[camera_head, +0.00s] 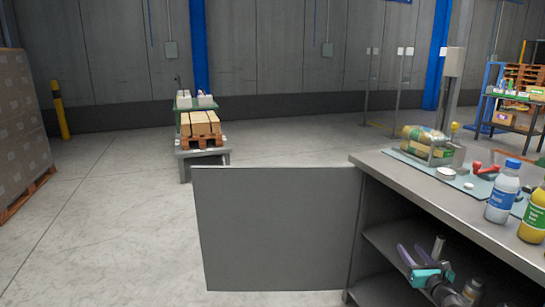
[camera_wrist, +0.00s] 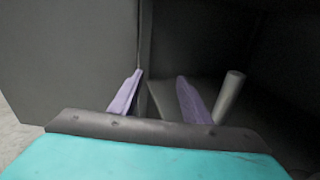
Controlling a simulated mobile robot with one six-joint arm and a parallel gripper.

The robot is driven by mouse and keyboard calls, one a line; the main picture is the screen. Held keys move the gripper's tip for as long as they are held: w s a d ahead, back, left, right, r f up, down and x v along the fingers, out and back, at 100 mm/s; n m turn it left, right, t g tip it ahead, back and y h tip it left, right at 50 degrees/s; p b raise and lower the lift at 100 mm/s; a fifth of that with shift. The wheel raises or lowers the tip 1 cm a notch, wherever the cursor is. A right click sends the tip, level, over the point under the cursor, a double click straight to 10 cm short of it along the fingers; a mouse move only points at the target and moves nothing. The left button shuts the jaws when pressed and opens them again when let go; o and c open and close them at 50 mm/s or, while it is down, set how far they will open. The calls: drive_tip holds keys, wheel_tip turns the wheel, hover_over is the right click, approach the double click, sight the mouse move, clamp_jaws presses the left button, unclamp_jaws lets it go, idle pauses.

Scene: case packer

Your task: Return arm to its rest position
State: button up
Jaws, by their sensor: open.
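My gripper (camera_head: 409,250) has a teal body and two purple fingers, and shows low at the right of the head view. It is at the open front of the workbench cabinet, by the inner shelf (camera_head: 385,243). In the wrist view the fingers of my gripper (camera_wrist: 159,82) stand apart with nothing between them. A grey cylinder (camera_wrist: 229,97) stands just right of the right finger, and it also shows in the head view (camera_head: 438,247). I cannot tell whether finger and cylinder touch.
An open grey door panel (camera_head: 278,228) stands left of my gripper. The workbench top (camera_head: 410,178) above holds a blue-capped bottle (camera_head: 502,194), a yellow bottle (camera_head: 534,216) and red-handled tools. A cart (camera_head: 203,158) with boxes stands behind. The floor (camera_head: 110,215) at left is clear.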

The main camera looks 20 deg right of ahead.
drive_tip(key=w+a+f+y+p, duration=0.15)
drive_tip(key=w+a+p, duration=0.25)
drive_tip(key=w+a, duration=0.5)
drive_tip(key=w+a+f+y+p, duration=0.1)
drive_tip(key=w+a+y+p, duration=0.3)
drive_tip(key=a, duration=0.9)
drive_tip(key=w+a+f+m+g+h+p, duration=0.2)
drive_tip(key=a+f+m+g+p, duration=0.4)
drive_tip(key=a, duration=0.9)
drive_tip(key=s+a+f+m+g+p, duration=0.35)
drive_tip(key=s+a+f+m, duration=0.2)
drive_tip(key=s+f, duration=0.3)
drive_tip(key=s+a+f+m+g+p, duration=0.3)
drive_tip(key=s+a+f+m+p, duration=0.3)
drive_tip(key=s, duration=0.4)
drive_tip(key=s+a+m+g+y, duration=0.1)
drive_tip(key=s+a+m+g, duration=0.1)
drive_tip(key=s+m+g, duration=0.2)
drive_tip(key=s+a+f+m+g+y+b, duration=0.1)
drive_tip(key=s+a+m+g, duration=0.2)
drive_tip(key=s+m, duration=0.7)
drive_tip(key=s+g, duration=0.2)
drive_tip(key=s, duration=0.5)
drive_tip(key=shift+s+f, duration=0.2)
drive_tip(key=shift+s, duration=0.05)
